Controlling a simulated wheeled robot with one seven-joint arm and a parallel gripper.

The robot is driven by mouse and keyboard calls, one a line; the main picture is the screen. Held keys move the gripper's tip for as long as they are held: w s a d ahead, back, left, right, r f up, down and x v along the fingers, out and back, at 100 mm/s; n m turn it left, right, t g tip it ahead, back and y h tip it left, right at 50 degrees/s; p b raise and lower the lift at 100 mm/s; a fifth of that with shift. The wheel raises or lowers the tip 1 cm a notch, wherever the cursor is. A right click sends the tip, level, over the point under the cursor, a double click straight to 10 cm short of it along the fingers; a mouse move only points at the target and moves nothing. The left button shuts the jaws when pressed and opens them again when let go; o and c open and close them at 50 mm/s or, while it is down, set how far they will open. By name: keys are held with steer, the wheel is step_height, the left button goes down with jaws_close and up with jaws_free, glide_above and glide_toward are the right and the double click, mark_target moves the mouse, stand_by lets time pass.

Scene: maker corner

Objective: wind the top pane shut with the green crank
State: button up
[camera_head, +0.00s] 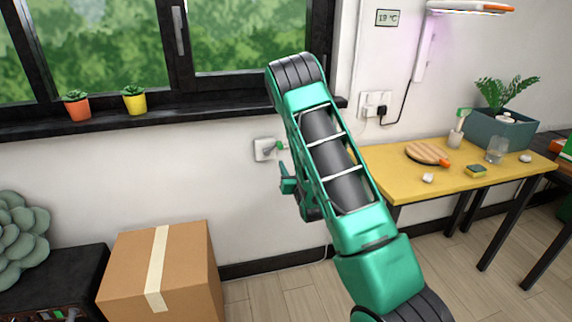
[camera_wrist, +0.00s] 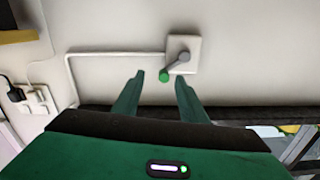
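The crank sits on a white wall plate (camera_head: 264,149) below the window sill. Its green knob (camera_head: 282,145) points out from the wall beside my arm. In the wrist view the crank's grey lever (camera_wrist: 180,60) runs down-left from the plate to the green knob (camera_wrist: 164,76). My gripper (camera_wrist: 160,78) is open, with the knob showing between its two green fingertips; I cannot tell whether it touches either. In the head view my gripper (camera_head: 287,180) is partly hidden by my arm, just below the crank. The top pane is not in view; only lower window panes (camera_head: 100,50) show.
Two potted plants, orange (camera_head: 77,107) and yellow (camera_head: 134,102), stand on the dark sill (camera_head: 200,113). A cardboard box (camera_head: 190,265) stands below left. A yellow table (camera_head: 395,178) with small items is at right. A wall socket (camera_head: 374,104) has a black plug.

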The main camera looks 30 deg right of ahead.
steer(key=shift+s+a, duration=0.1)
steer(key=shift+s, duration=0.3)
